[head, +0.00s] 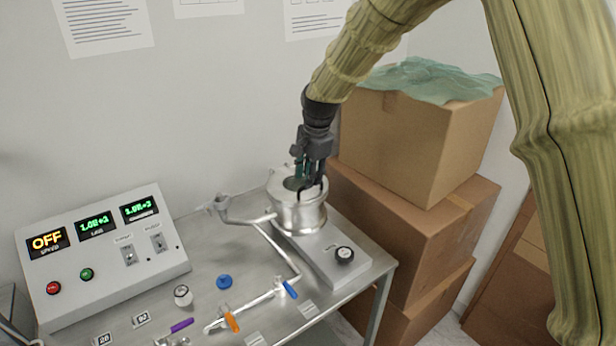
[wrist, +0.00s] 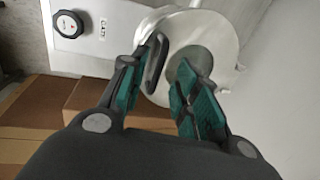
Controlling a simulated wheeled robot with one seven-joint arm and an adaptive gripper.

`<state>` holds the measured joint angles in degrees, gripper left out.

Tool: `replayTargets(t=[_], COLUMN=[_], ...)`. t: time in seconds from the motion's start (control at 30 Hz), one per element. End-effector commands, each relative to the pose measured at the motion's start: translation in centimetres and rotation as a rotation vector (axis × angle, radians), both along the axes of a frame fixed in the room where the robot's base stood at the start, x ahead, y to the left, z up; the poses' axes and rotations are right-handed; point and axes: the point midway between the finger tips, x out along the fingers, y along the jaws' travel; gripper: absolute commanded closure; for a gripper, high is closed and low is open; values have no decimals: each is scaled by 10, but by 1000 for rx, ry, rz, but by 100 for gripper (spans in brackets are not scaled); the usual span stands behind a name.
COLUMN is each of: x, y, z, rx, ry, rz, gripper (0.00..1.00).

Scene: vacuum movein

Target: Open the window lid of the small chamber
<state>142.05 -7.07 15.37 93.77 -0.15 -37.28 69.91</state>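The small chamber (head: 300,215) is a silver metal cylinder on a grey base, at the centre of the head view. Its round lid (wrist: 228,60) is closed flat on top and has a dark round window (wrist: 190,58). A black bar handle (wrist: 156,64) stands near the lid's edge. My gripper (head: 310,184) points down over the lid. In the wrist view my gripper (wrist: 170,65) is open, with the handle between its teal-padded fingers, close beside the left one. I cannot tell whether that finger touches it. The right finger hides part of the window.
A control box (head: 100,258) with lit displays stands on the left of the metal table (head: 205,290). Pipes with coloured valve handles lie in front of the chamber. A black knob (head: 345,255) sits on the chamber's base. Stacked cardboard boxes (head: 415,150) stand close on the right.

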Motion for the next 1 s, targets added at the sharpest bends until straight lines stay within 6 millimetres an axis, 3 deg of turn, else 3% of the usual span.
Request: replayTargets(t=[0.27,0.63,0.8,1.0], x=[3,4,4,4], y=[3,3,3,3], z=[-22,-25,-25,-25], rx=[0,0,0,0], ry=[2,0,0,0], rz=[-1,-1,-1,-1], gripper=[69,69,100,100])
